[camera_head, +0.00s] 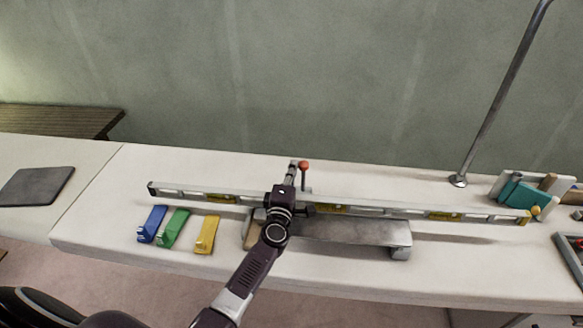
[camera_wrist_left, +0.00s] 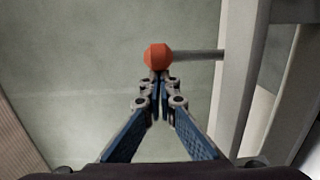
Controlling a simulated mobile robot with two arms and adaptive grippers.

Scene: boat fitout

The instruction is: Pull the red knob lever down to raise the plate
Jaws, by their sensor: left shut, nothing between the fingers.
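The red knob (camera_head: 304,165) sits on top of a thin upright lever behind the long spirit level. In the left wrist view the red knob (camera_wrist_left: 158,57) is right at my fingertips, with its grey rod running off to the right. My left gripper (camera_head: 292,168) reaches over the level, just left of the knob. In the left wrist view the fingers (camera_wrist_left: 159,76) are shut with nothing between them, their tips at the knob's edge. I cannot tell whether they touch it. The grey metal plate (camera_head: 345,231) lies low in front of the level, its left part hidden by my arm.
The long spirit level (camera_head: 380,208) spans the white bench. A metal pole (camera_head: 490,120) and a rack with a teal piece (camera_head: 525,194) are at the right. A dark pad (camera_head: 37,186) lies far left.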

